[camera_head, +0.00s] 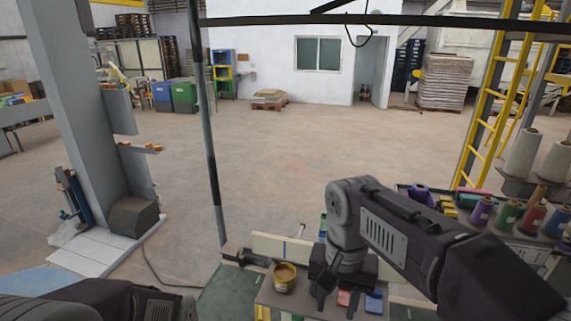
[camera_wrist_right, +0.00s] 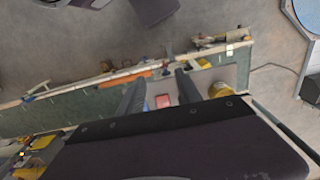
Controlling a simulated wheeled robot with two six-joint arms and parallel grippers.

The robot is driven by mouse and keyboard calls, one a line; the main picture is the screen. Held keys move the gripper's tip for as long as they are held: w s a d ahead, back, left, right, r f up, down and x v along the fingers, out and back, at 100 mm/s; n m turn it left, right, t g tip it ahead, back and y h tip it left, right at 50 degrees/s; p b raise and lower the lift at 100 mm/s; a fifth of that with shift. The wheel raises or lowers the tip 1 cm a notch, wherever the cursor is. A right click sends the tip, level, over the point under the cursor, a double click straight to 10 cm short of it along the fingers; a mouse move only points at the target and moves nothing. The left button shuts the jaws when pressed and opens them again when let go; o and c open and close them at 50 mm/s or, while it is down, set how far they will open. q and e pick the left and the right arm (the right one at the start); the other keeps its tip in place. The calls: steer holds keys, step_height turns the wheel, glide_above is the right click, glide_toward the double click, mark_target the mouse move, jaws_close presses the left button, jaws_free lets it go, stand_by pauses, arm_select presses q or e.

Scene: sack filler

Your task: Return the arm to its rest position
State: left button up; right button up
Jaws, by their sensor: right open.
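My right arm reaches down from the right in the head view, bent at the wrist. Its gripper (camera_head: 338,302) points down over a small work surface (camera_head: 268,296) at the bottom centre. The two fingers are apart, with nothing seen held between them. The right wrist view shows the same open gripper (camera_wrist_right: 160,88), with a small red item (camera_wrist_right: 163,101) lying below between the fingers. My left arm shows only as a dark link at the lower left of the head view; its gripper is out of frame.
A yellow-brown tin (camera_head: 284,279) stands just left of the right gripper. Thread spools (camera_head: 481,211) line a shelf at right. A dark post (camera_head: 211,150) rises left of centre.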

arm_select(q)
step_height(320, 180, down, 16)
steer(key=b, duration=1.4)
steer(key=shift+w+r, duration=0.15)
steer(key=shift+w, duration=0.3)
arm_select(e)
steer(key=s+d+f+n, duration=0.1)
steer(key=d+f, duration=0.1)
steer(key=f, duration=0.9)
steer(key=s+d+f+n, duration=0.1)
steer(key=d+f, duration=0.2)
steer(key=f, duration=0.8)
steer(key=s+d+f+n+t, duration=0.1)
steer(key=d+f, duration=0.2)
steer(key=f, duration=0.8)
steer(key=shift+f, duration=0.2)
